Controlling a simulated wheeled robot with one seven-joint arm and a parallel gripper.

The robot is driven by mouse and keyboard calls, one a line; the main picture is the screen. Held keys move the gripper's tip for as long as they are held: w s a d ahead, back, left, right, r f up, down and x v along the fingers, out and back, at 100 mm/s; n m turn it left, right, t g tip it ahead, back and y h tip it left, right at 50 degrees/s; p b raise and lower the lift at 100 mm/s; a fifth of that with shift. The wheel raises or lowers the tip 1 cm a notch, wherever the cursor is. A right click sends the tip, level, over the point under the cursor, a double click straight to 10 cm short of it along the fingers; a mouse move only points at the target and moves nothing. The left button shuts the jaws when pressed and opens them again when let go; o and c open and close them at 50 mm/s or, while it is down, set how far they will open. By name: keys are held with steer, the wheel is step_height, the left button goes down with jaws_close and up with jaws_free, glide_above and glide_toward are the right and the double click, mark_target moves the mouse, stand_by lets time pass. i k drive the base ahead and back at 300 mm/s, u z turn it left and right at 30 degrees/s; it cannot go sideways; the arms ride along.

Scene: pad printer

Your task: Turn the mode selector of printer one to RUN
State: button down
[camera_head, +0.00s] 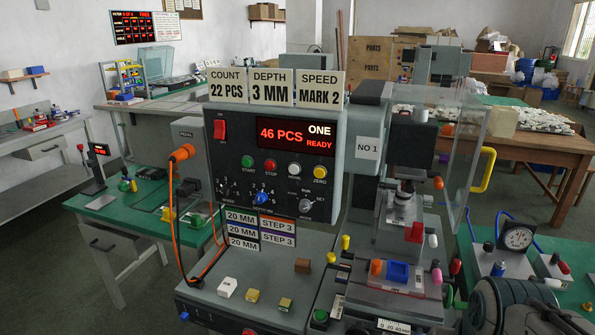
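Printer one (230,150) stands in the middle, a dark control box with a red-lit display (295,138) reading "46 PCS", "ONE" and "READY". A small grey knob (305,205), which looks like the mode selector, sits at the panel's lower right. Dark rounded parts, seemingly my arm, show at the bottom right corner. My gripper's fingers are not in view, and nothing touches the panel.
A blue knob (262,198), a red rocker switch (219,130) and several push buttons share the panel. An orange cable (182,153) hangs at its left. The print head and a clear guard (470,150) stand to the right. A dial gauge (516,237) sits on the right bench.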

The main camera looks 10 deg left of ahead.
mark_target(305, 206)
steer(key=z, duration=1.4)
steer(key=k, duration=0.8)
steer(key=u, duration=1.35)
steer(key=i, duration=0.5)
